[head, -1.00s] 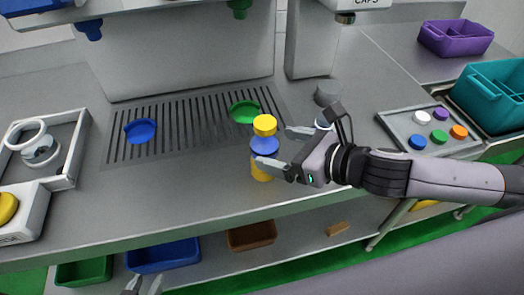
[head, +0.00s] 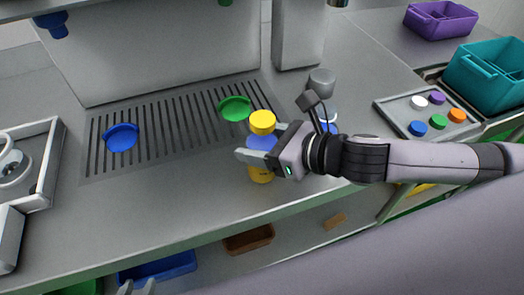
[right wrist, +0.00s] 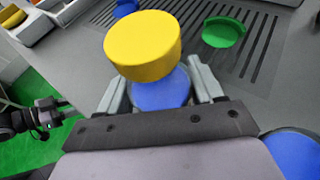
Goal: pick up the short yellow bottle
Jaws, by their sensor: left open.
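The short yellow bottle (head: 261,174) stands upright on the grey counter, with a yellow top and a blue middle band. In the right wrist view its yellow top (right wrist: 142,45) is large and covers part of the blue band. My right gripper (head: 259,140) reaches in from the right, with one finger on each side of the blue band. Its fingers (right wrist: 160,88) look spread around the bottle; whether they touch it is hard to see. My left gripper (head: 137,288) is open and empty at the bottom edge of the head view, in front of the counter.
Behind the bottle is a slotted grate with a green piece (head: 235,108) and a blue piece (head: 121,137). A grey cylinder (head: 321,82) stands behind my right wrist. A tray of coloured caps (head: 390,110) lies at right.

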